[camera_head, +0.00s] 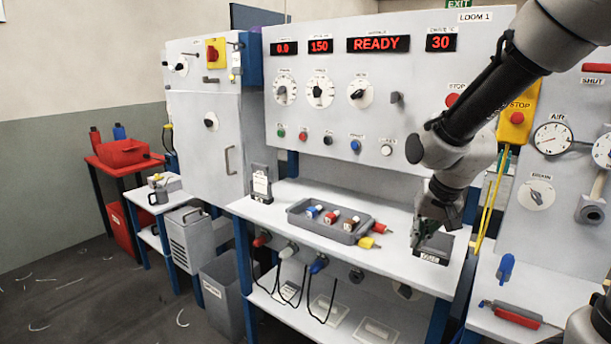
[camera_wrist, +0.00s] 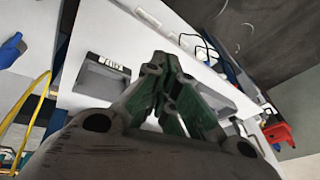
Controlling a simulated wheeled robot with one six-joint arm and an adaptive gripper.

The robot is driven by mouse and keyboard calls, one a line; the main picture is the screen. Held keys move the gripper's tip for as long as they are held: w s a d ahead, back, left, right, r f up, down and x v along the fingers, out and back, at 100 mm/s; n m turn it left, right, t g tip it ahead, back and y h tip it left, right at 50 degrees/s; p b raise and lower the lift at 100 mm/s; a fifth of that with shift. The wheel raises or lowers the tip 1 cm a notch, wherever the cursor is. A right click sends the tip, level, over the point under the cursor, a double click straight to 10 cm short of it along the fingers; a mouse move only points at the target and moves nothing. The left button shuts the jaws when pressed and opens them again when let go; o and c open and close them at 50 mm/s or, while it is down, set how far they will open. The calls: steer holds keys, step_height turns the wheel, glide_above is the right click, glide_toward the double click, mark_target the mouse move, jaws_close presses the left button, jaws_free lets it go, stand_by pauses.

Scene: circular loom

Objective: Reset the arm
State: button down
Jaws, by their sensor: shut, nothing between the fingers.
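My gripper (camera_head: 429,236) hangs at the end of my grey and black arm, above the right part of the white bench (camera_head: 340,210). Its fingers, with green inner pads, also show in the wrist view (camera_wrist: 165,75); they are shut with nothing between them. A small dark labelled tray (camera_head: 432,257) lies on the bench just below and beside the gripper. The same tray shows left of the fingers in the wrist view (camera_wrist: 100,77). My arm hides part of the loom panel (camera_head: 330,120).
A grey tray (camera_head: 330,232) with several coloured items sits left of my gripper. A yellow-handled plug (camera_head: 367,243) lies beside it. Yellow cords (camera_head: 487,215) hang close on the right. A red-handled tool (camera_head: 515,315) lies on the right bench. Cables (camera_head: 325,300) loop below.

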steer(key=s+d+r+n, duration=0.1)
steer(key=s+d+r, duration=0.2)
steer(key=s, duration=0.3)
steer(key=s+d+r+n, duration=0.1)
steer(key=s+d+r, duration=0.2)
steer(key=s, duration=0.4)
steer(key=s+d+r+n+h, duration=0.1)
steer(key=s+d+r, duration=0.3)
steer(key=s+r, duration=0.1)
steer(key=shift+s+r, duration=0.25)
steer(key=shift+s, duration=0.4)
